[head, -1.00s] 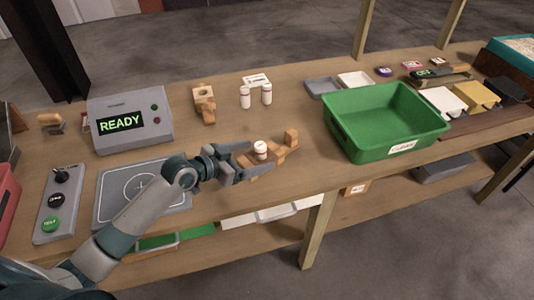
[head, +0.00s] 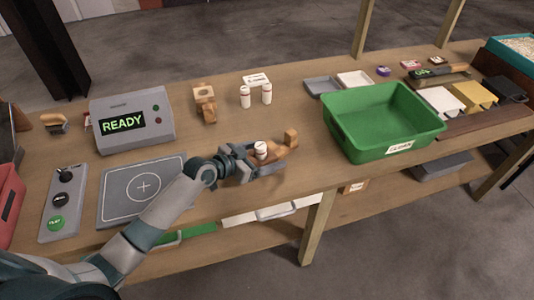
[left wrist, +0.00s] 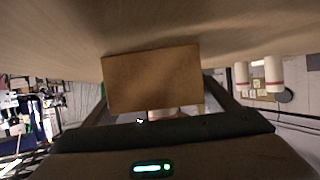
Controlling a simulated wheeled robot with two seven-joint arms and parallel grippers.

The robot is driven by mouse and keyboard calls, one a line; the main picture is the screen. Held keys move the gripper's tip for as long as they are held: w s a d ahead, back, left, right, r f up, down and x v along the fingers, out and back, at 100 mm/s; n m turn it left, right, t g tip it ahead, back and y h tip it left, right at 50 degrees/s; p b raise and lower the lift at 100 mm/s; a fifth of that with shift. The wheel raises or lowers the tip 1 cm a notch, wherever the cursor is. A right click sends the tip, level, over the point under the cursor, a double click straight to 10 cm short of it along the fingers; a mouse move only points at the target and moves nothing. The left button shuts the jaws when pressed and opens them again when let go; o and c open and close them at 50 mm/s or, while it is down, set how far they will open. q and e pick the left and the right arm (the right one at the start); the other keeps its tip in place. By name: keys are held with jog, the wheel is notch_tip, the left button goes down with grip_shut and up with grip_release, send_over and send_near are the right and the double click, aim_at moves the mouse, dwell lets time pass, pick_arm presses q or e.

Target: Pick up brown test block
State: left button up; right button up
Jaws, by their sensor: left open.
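A brown block (left wrist: 152,80) fills the middle of the left wrist view, between my left gripper's two fingers. In the head view a small brown block (head: 290,137) stands at the right end of a low wooden piece, just beyond the fingertips; I cannot tell if it is the same block. A white bottle with a red band (head: 261,149) stands by the fingers. It is mostly hidden behind the block in the left wrist view (left wrist: 170,113). My left gripper (head: 270,163) is open, low over the table, around part of the wooden piece. My right gripper is not in view.
A green bin (head: 384,153) stands to the right. A wooden holder (head: 205,101) and two white bottles (head: 255,96) are behind. A grey READY console (head: 133,117) and a plate with a circle (head: 112,203) are at left. The table's front edge is close to my arm.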

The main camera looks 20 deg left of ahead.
pick_arm(q)
jog(key=shift+w+d+f, duration=0.1)
jog(key=shift+w, duration=0.1)
dwell(0.3)
jog(key=c, duration=1.2)
jog(key=shift+c, duration=1)
